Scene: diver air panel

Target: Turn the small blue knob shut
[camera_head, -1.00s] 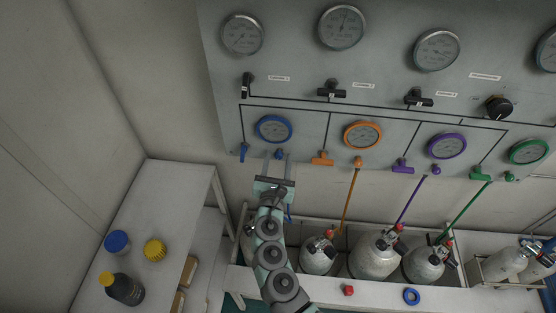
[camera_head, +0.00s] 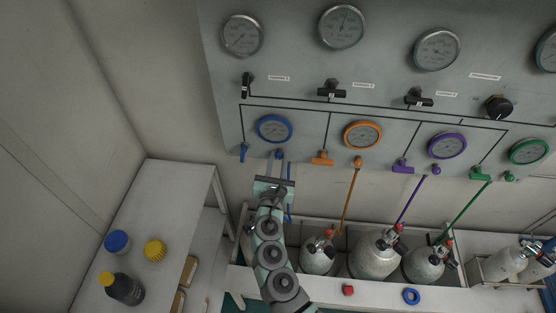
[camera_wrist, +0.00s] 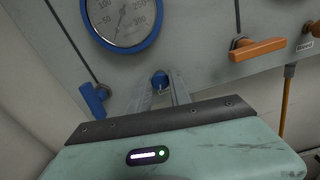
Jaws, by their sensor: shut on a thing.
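The small blue knob (camera_head: 279,153) sits low on the panel, just below the blue-rimmed gauge (camera_head: 274,129). In the wrist view the knob (camera_wrist: 160,79) shows between the two finger ends. My gripper (camera_head: 280,160) reaches up to it from below and is shut on it, one finger on each side. The fingers partly hide the knob's sides, and its exact turn cannot be told. A blue lever handle (camera_head: 243,151) hangs to the left of the knob; it also shows in the wrist view (camera_wrist: 95,99), apart from my fingers.
An orange lever handle (camera_head: 322,158) is to the right, with an orange hose (camera_head: 349,200) beyond it. Grey cylinders (camera_head: 318,256) stand in a trough below the panel. A white shelf (camera_head: 150,215) at left holds a yellow-capped bottle (camera_head: 124,289) and loose caps.

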